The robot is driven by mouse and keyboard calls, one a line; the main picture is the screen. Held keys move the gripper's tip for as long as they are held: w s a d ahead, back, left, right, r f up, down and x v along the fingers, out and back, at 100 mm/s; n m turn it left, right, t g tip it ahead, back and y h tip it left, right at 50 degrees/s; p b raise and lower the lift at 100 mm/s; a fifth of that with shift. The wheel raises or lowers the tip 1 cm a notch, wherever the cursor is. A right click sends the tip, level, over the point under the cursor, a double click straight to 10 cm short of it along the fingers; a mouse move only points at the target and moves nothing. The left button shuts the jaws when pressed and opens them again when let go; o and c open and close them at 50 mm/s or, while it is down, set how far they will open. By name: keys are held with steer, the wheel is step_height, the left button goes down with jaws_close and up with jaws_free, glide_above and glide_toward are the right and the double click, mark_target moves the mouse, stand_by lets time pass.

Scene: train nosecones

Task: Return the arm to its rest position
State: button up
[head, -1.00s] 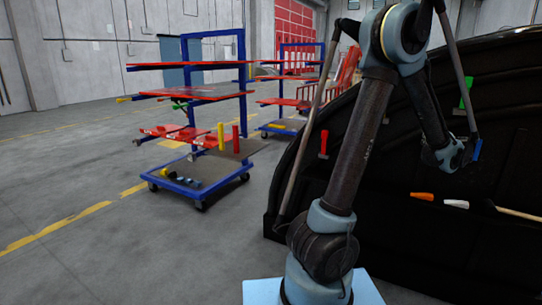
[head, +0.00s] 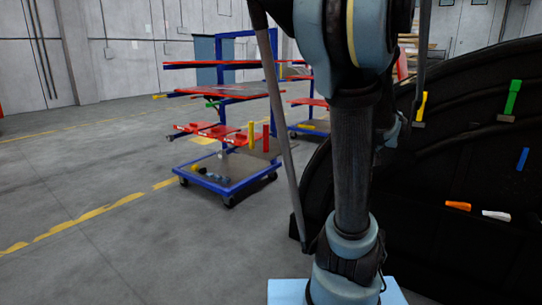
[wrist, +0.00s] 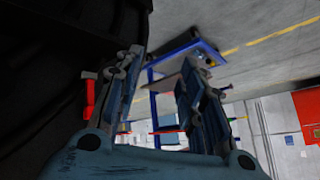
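My arm stands nearly upright in the head view, with its upper joints at the top edge. My gripper is mostly hidden behind the arm there; a blue-grey arm part shows just right of the upright link. In the wrist view my gripper (wrist: 165,85) has its two fingers spread apart. Nothing is between them; floor and a blue-framed cart show through the gap. The black nosecone (head: 440,250) fills the right of the head view and also shows in the wrist view (wrist: 45,60). A red clamp (wrist: 89,95) on it shows beside the left finger, apart from it.
On the nosecone are yellow (head: 421,108), green (head: 512,98), blue (head: 522,159), orange (head: 458,206) and white (head: 496,215) pieces. A blue cart (head: 228,180) with red shelves stands left of my arm, another behind it. The grey floor (head: 90,260) at left is clear.

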steer(key=s+a+f+g, duration=0.3)
steer(key=s+a+f, duration=0.3)
steer(key=s+a, duration=0.5)
steer(key=s+f+g+h, duration=0.2)
steer(key=s+f, duration=0.4)
steer(key=s, duration=0.7)
steer(key=shift+a+n+g+h, duration=0.25)
steer(key=shift+n+g+h, duration=0.05)
steer(key=shift+n+h, duration=0.1)
steer(key=shift+d, duration=0.15)
steer(key=shift+c, duration=0.4)
